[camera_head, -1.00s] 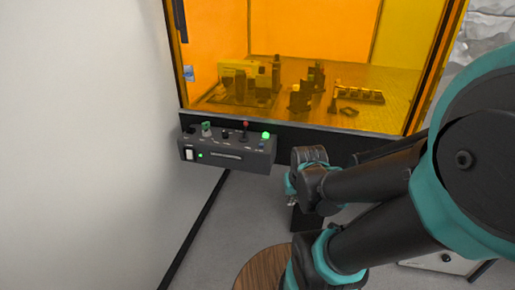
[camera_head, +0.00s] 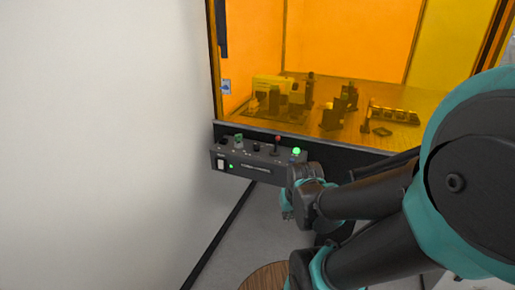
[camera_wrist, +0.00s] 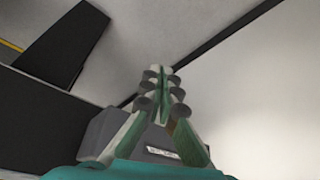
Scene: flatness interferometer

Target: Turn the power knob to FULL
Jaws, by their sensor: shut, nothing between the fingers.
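The grey control panel (camera_head: 258,170) hangs at the lower front of the orange enclosure. In the head view my wrist covers the panel's right end.
A white rocker switch (camera_head: 221,164) and small green light are on the panel's front. The orange enclosure (camera_head: 350,50) holds dark optical parts. A white wall (camera_head: 100,140) stands left. A round wooden top (camera_head: 265,277) is low in front. Grey floor shows below the panel.

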